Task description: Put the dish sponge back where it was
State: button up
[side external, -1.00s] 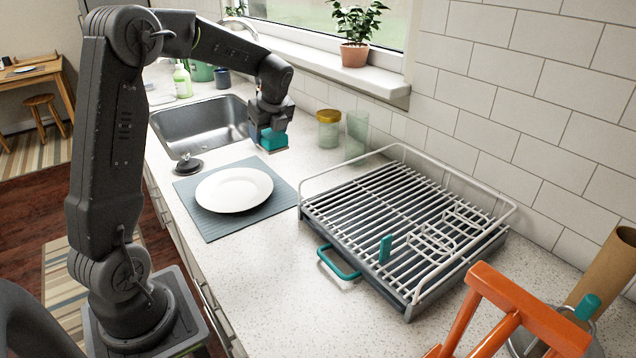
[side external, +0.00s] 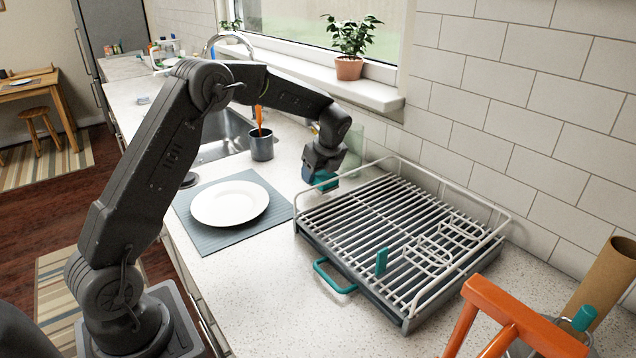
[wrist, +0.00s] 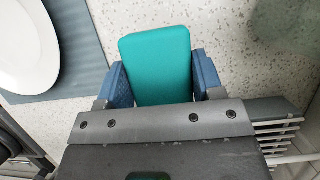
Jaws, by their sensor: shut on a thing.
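The dish sponge is a teal block (wrist: 157,62) in the wrist view, held between the blue pads of my gripper (wrist: 160,80). My gripper is shut on it. In the side external view my gripper (side external: 322,180) points down at the back left corner of the dish rack (side external: 352,290), with a little of the teal sponge (side external: 326,183) showing below the jaws. The sponge is above the counter, close to the rack's left rim; the exact gap cannot be told.
A white plate (side external: 229,203) lies on a grey-blue mat (side external: 205,239) left of the rack. A dark cup (side external: 262,145) with an orange handle in it stands by the sink (side external: 222,138). A tiled wall is behind. An orange frame (side external: 515,315) is at front right.

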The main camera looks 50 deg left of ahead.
jog(key=shift+f, duration=1.7)
jog(key=shift+f, duration=0.15)
jog(key=o, duration=0.9)
jog(key=shift+c, duration=0.2)
